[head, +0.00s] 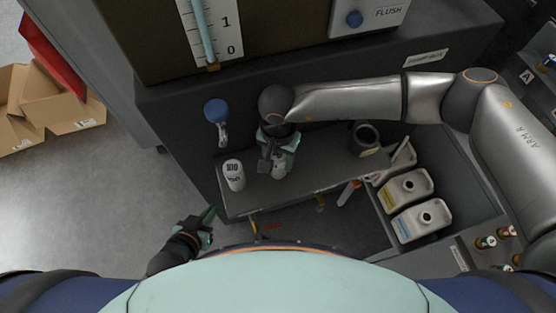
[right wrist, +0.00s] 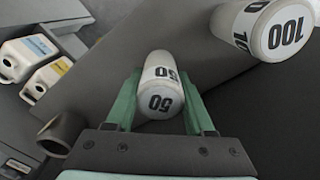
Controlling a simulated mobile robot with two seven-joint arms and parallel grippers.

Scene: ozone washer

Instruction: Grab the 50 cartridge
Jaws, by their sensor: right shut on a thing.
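The 50 cartridge (right wrist: 161,88) is a white cylinder with black "50" marks, between the green fingers of my right gripper (right wrist: 160,105) in the right wrist view. The gripper is shut on it. In the head view my right gripper (head: 277,160) is over the dark shelf, and the cartridge (head: 279,168) is partly hidden by it. The white 100 cartridge (head: 234,175) stands on the shelf to the left; it also shows in the right wrist view (right wrist: 271,27). My left gripper (head: 205,222) is low at left, apart from the shelf; its finger opening is unclear.
A dark round holder (head: 365,139) is at the shelf's right end. White jugs with yellow (head: 405,189) and blue (head: 419,220) labels sit in a bin at right. A blue knob (head: 216,110) is on the machine front. Cardboard boxes (head: 60,100) lie on the floor at left.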

